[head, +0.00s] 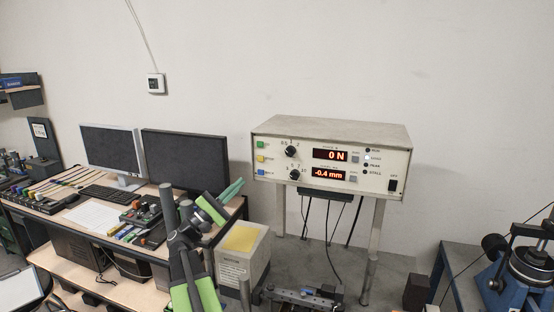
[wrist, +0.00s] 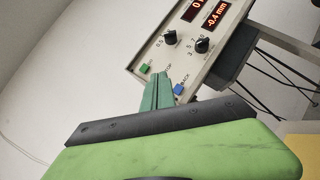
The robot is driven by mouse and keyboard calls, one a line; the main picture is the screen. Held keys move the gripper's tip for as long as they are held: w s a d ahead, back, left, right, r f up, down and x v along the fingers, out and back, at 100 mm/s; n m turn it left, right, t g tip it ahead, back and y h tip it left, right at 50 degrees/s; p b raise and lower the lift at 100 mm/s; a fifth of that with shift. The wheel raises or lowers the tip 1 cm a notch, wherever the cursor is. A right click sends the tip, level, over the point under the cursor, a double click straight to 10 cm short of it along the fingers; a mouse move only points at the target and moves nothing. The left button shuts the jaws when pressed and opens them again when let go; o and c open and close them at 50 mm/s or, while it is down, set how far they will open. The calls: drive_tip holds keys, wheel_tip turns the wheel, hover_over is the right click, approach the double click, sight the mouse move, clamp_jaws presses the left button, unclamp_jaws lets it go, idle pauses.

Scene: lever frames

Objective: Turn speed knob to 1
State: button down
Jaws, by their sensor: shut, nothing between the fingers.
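A cream control box (head: 332,130) stands on legs against the wall. Its front has an upper black knob (head: 291,151) and a lower black knob (head: 295,174), with small numbers around them. Both knobs also show in the wrist view, the upper one (wrist: 170,40) and the lower one (wrist: 202,45). I cannot read which is the speed knob or its exact setting. My gripper (head: 238,186) is shut and empty, left of the box. In the wrist view its fingertips (wrist: 163,77) overlap the button column, below the knobs in the picture. Contact with the panel cannot be told.
Green (head: 260,145), yellow (head: 260,158) and blue (head: 260,172) buttons line the panel's left edge. The displays read 0 N (head: 330,155) and -0.4 mm (head: 328,174). A desk with two monitors (head: 185,160) is at left. A blue machine (head: 525,270) stands at right.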

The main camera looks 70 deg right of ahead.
sight(290, 152)
drive_tip(key=shift+m+g+y, duration=0.3)
drive_tip(key=shift+g, duration=0.3)
drive_tip(key=p+x, duration=0.2)
drive_tip(key=x, duration=0.2)
drive_tip(key=s+p+x, duration=0.1)
drive_tip(key=p+x, duration=0.1)
drive_tip(key=x, duration=0.2)
drive_tip(key=p+x, duration=0.1)
drive_tip(key=x, duration=0.4)
drive_tip(key=shift+s+a+f+p, duration=0.15)
drive_tip(key=shift+a+f+p, duration=0.05)
drive_tip(key=shift+f+p, duration=0.25)
drive_tip(key=shift+s+a+r+p, duration=0.15)
drive_tip(key=shift+s+r+p, duration=0.9)
drive_tip(key=shift+s, duration=0.25)
